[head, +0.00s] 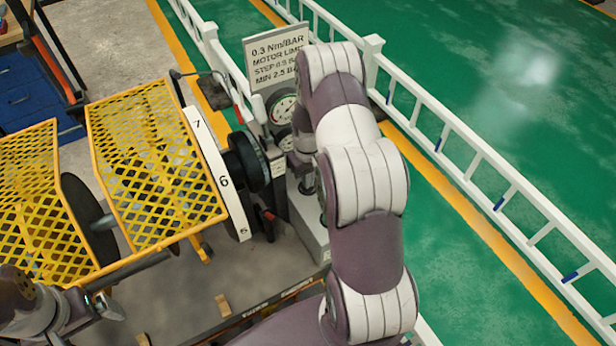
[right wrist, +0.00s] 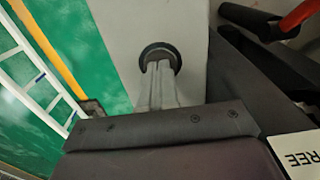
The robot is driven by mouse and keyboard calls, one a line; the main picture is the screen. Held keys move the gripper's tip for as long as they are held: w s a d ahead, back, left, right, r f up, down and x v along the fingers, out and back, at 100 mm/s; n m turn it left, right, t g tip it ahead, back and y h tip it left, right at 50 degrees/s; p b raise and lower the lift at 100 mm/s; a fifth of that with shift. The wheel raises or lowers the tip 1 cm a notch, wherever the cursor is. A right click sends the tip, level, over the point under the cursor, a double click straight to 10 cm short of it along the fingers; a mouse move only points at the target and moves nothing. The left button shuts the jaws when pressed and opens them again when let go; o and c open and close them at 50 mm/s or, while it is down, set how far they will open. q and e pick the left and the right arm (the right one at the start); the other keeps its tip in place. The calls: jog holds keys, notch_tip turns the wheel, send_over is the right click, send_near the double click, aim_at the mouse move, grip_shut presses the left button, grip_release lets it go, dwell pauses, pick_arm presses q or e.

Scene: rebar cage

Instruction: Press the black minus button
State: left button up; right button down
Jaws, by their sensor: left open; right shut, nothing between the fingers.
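The black round button (right wrist: 160,51) sits on a pale grey panel (right wrist: 190,25) in the right wrist view. Its minus mark cannot be seen, as my fingers cover its middle. My right gripper (right wrist: 160,68) is shut and empty, with its fingertips in front of the button. I cannot tell whether they touch it. In the head view my right arm hides the button, and the grey control box (head: 310,235) shows only in part. My left gripper (head: 105,308) is at the lower left of the head view, open, beside the yellow mesh guard (head: 150,165).
A sign (head: 276,55) with torque and motor limits stands above a round gauge (head: 285,107). A white numbered wheel (head: 218,170) and black hub are left of my right arm. White railings (head: 480,165) run along the green floor. A dark bar (right wrist: 255,75) lies close beside my right gripper.

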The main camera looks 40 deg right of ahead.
jog(key=shift+f+b, duration=0.3)
jog(key=shift+f, duration=0.5)
jog(key=shift+s+a+r, duration=0.1)
jog(key=shift+s+r, duration=0.05)
jog(key=shift+r, duration=0.05)
pick_arm(q)
jog(key=shift+f, duration=0.5)
pick_arm(e)
jog(key=shift+f, duration=0.1)
pick_arm(q)
jog(key=shift+r, duration=0.1)
pick_arm(e)
jog(key=r+p, duration=0.4)
jog(key=r, duration=0.1)
jog(key=shift+w, duration=0.3)
jog(key=shift+d+r+b, duration=0.2)
jog(key=shift+r+b, duration=0.25)
jog(key=shift+b, duration=0.3)
pick_arm(q)
jog(key=shift+s+d+r+b, duration=0.2)
jog(key=shift+s+d+b, duration=0.15)
jog(key=shift+b, duration=0.45)
pick_arm(e)
notch_tip(320, 180, up, 8)
jog(key=shift+s+r, duration=0.15)
jog(key=shift+r, duration=0.1)
